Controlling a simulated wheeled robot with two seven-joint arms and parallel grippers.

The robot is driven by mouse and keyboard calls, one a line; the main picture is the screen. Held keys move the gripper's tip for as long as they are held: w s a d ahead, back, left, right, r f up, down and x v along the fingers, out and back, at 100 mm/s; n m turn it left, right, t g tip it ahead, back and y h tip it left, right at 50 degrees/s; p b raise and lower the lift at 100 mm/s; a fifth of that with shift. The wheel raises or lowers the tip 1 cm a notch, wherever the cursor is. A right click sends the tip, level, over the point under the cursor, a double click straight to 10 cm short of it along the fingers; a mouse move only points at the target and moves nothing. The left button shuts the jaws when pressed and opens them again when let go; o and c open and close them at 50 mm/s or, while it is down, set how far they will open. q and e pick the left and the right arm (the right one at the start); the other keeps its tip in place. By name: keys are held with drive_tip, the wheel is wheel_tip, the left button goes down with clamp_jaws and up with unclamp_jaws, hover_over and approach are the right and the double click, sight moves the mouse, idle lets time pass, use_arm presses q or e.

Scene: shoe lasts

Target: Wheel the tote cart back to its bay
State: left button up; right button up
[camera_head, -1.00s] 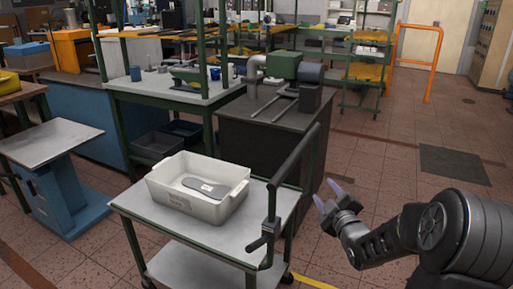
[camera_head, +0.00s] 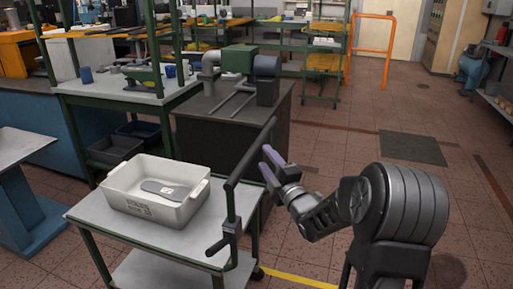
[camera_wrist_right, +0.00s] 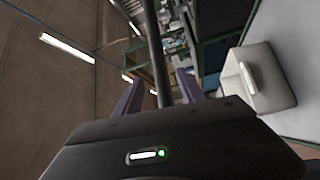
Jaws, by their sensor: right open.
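The tote cart (camera_head: 185,238) is a grey-topped trolley with green posts at the lower left of the head view. Its dark push handle (camera_head: 249,155) slants up along the right side. A white tote (camera_head: 150,208) with a grey flat piece inside stands on the top; the tote also shows in the wrist view (camera_wrist_right: 262,72). My right gripper (camera_head: 268,163) is open beside the handle bar. In the wrist view the bar (camera_wrist_right: 155,45) runs between the two open fingers (camera_wrist_right: 158,95); contact cannot be told. My left gripper is out of view.
A dark machine bench (camera_head: 215,135) stands just behind the cart. A blue-based stand (camera_head: 25,215) is at the left. A yellow floor line (camera_head: 298,278) runs by the cart's foot. The tiled floor (camera_head: 345,150) to the right is mostly open, with a dark mat (camera_head: 411,147).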

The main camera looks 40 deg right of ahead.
sight(257, 147)
drive_tip(key=x, duration=0.7)
drive_tip(key=shift+p, duration=0.35)
drive_tip(key=shift+c, duration=0.4)
clamp_jaws()
idle(0.6)
